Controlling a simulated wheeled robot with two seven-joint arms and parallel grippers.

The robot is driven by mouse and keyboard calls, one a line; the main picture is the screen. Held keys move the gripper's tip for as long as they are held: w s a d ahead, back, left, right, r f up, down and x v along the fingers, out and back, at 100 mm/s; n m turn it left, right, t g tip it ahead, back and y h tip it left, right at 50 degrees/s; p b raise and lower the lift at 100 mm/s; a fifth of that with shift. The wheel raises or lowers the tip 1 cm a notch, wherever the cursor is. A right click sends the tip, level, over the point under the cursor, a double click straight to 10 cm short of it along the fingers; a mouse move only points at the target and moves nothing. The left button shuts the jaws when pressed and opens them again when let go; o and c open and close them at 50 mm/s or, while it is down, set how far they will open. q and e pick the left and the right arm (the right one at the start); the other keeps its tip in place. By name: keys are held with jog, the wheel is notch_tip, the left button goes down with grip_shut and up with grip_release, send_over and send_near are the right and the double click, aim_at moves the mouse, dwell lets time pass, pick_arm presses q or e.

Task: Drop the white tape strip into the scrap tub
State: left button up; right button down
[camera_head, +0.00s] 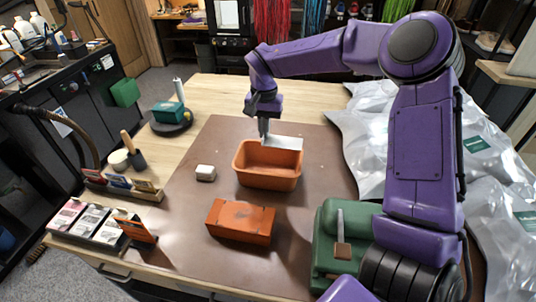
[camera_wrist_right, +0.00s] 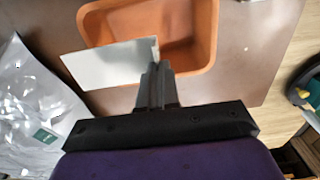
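The white tape strip (camera_head: 284,143) shows as a flat pale rectangle at the back rim of the scrap tub. The scrap tub (camera_head: 268,181) is an open orange container on the brown mat. My right gripper (camera_head: 264,136) is shut on one end of the strip, near the tub's back edge. In the right wrist view the strip (camera_wrist_right: 108,65) sticks out to the left from the closed fingers (camera_wrist_right: 157,72), partly over the tub (camera_wrist_right: 190,84) and partly past its rim. I cannot tell whether strip and rim touch. My left gripper is not in view.
A green case (camera_head: 330,243) stands at the front right. Silvery plastic bags (camera_head: 368,125) cover the right side. The mat (camera_head: 200,215) has free room at left.

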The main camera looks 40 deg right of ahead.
jog(key=w+f, duration=0.2)
jog(key=w, duration=0.1)
jog(key=shift+a, duration=0.15)
jog(key=c, duration=1.3)
grip_release()
jog(key=shift+s+r, duration=0.3)
jog(key=shift+s, duration=0.3)
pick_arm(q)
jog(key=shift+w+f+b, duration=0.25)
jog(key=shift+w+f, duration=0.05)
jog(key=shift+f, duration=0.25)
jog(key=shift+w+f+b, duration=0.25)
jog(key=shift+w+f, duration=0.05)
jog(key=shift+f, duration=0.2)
pick_arm(e)
notch_tip(320, 180, up, 11)
jog(key=shift+s+f, duration=0.15)
jog(key=shift+f, duration=0.05)
